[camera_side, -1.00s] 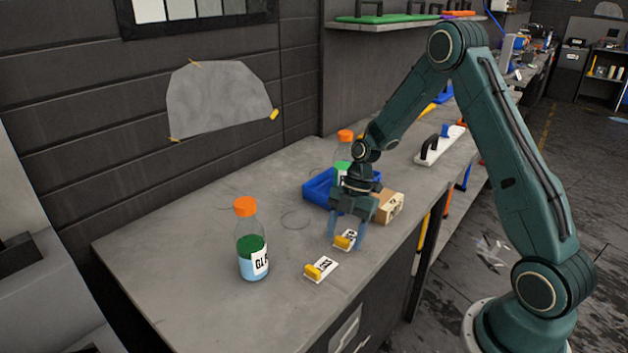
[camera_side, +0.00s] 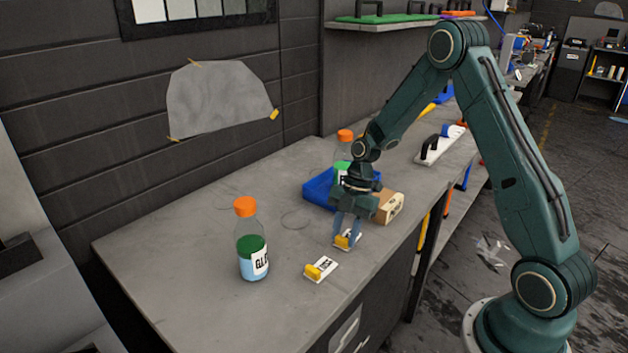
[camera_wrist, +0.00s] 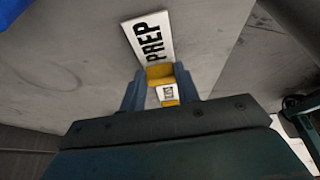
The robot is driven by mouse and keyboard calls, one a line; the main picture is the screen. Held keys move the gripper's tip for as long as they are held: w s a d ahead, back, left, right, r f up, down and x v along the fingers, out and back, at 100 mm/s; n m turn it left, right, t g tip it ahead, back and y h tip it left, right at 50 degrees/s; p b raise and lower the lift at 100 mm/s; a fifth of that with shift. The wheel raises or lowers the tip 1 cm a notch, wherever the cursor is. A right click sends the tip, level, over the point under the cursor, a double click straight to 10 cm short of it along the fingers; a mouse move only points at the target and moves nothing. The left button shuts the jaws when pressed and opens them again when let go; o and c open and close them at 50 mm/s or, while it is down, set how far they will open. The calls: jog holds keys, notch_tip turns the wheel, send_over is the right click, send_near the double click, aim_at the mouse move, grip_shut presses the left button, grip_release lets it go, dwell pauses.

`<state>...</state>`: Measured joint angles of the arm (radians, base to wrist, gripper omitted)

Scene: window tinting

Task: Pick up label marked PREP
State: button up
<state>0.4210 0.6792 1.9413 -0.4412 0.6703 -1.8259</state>
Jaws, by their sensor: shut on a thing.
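The PREP label (camera_wrist: 148,38) is a white card with black letters and a yellow grip tab (camera_wrist: 159,73). It also shows on the workbench in the side view (camera_side: 353,237). My gripper (camera_side: 346,238) points down over it, its blue fingers shut on the yellow tab. In the wrist view the fingers (camera_wrist: 158,84) stand on both sides of the tab. The card looks to be at bench level; I cannot tell whether it touches the bench.
A second yellow-tabbed label (camera_side: 325,267) lies nearby at the front left. A bottle with an orange cap (camera_side: 252,250) stands further left. Behind my gripper are a blue bin (camera_side: 317,190), another orange-capped bottle (camera_side: 344,136) and a tan block (camera_side: 394,207).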

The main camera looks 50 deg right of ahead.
notch_tip(320, 180, up, 20)
dwell(0.6)
jog(key=shift+d+f, duration=0.1)
jog(key=shift+f, duration=0.05)
dwell(0.5)
